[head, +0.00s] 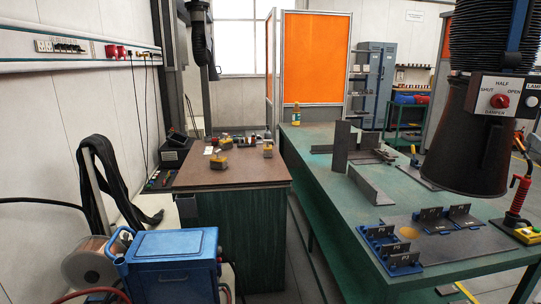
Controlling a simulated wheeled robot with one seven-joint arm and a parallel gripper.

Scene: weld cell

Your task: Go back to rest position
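My gripper and arm do not show in the head view, so I cannot see where the gripper is or whether it holds anything. The task names no other object. The green welding table (311,170) runs from the middle to the right. A brown-topped bench (232,176) stands to its left.
A dark extraction hood (475,138) hangs over the table's right side. Angled steel plates (371,184) and blue marked fixtures (381,236) stand on the table. A blue welding machine (172,262) is at front left. A narrow floor gap (297,250) separates bench and table.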

